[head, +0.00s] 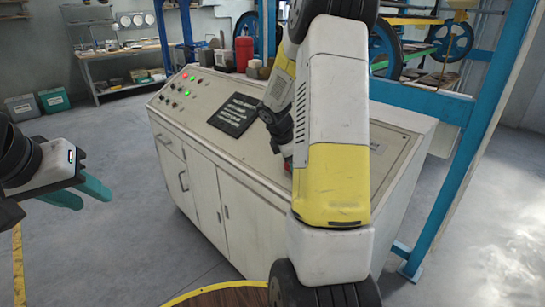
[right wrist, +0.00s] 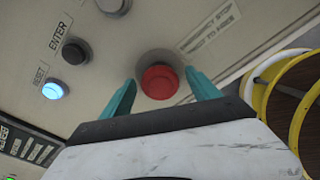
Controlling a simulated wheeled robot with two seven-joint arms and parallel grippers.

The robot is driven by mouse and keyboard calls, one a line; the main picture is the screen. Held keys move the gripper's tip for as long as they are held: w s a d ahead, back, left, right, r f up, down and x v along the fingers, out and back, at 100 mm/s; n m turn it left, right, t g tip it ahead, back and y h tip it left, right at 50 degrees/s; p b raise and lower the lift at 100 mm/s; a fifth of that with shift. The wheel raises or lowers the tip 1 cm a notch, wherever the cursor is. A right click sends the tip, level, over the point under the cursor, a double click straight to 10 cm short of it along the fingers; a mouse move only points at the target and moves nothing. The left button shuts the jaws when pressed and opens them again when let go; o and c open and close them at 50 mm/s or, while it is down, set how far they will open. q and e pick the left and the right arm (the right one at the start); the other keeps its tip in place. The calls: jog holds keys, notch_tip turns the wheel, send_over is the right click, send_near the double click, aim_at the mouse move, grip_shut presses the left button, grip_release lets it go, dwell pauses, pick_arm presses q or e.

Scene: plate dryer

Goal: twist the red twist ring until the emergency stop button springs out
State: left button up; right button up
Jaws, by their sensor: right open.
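The red emergency stop button with its round red twist ring (right wrist: 158,82) sits on the pale panel in the right wrist view. I cannot tell ring and button apart, nor whether it is pressed in. My right gripper (right wrist: 163,92) is open, with one teal finger on each side of the red knob. A gap shows beside the fingers, and contact is not clear. In the head view my right arm hides most of this spot. My left gripper (head: 97,198) is open and empty at the left, its teal fingers apart, away from the console.
The console (head: 225,190) carries a black label plate (head: 236,113) and several lit buttons. In the wrist view, a black button (right wrist: 75,52) and a lit white button (right wrist: 52,91) lie left of the red knob. A blue frame (head: 470,130) stands at the right.

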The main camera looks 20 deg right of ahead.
jog(key=v, duration=0.7)
jog(key=shift+a+r, duration=0.15)
jog(key=shift+r, duration=0.2)
jog(key=shift+s, duration=0.1)
jog(key=s+a+r+m+t+y, duration=0.1)
jog(key=s+a+r+m, duration=0.3)
jog(key=s, duration=0.4)
jog(key=s+a+r+m+t+y, duration=0.1)
jog(key=s+a+r+m+y, duration=0.2)
jog(key=s+a+m, duration=0.3)
jog(key=s+a+r+m+t+y, duration=0.1)
jog(key=s+a+r+m+y, duration=0.1)
jog(key=s+a+r+m, duration=0.4)
jog(key=s+a, duration=0.2)
jog(key=s, duration=0.1)
jog(key=shift+s+a+t, duration=0.3)
jog(key=shift+s+a, duration=0.05)
jog(key=shift+s+r, duration=0.1)
